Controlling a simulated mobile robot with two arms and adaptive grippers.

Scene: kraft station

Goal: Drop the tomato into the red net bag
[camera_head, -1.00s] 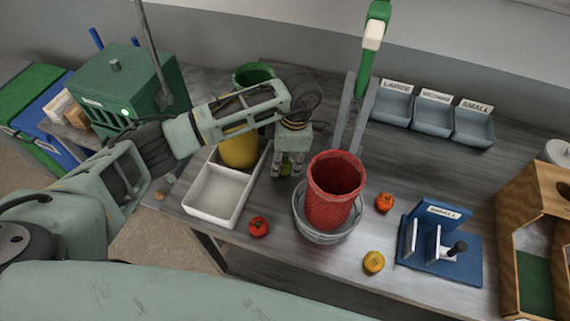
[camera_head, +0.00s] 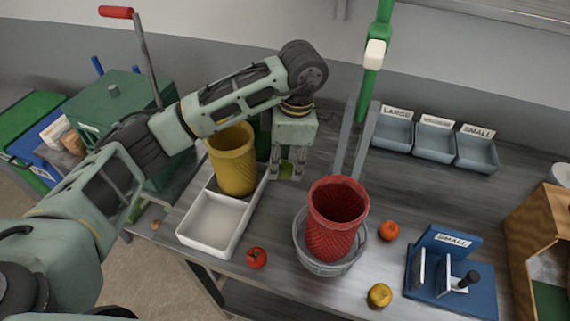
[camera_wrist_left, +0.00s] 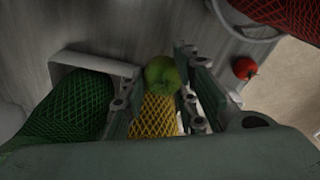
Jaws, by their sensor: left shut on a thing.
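The red tomato (camera_head: 257,257) lies on the table between the white tray and the grey bowl; the left wrist view shows it at the right (camera_wrist_left: 245,68). The red net bag (camera_head: 336,238) stands upright, open at the top, in the grey bowl (camera_head: 301,256). My left gripper (camera_head: 287,172) is shut on a small round green fruit (camera_wrist_left: 162,74), left of and behind the red bag. The fruit is apart from the tomato and the bag. My right gripper is not in view.
A green net bag (camera_wrist_left: 75,108) shows in the wrist view.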

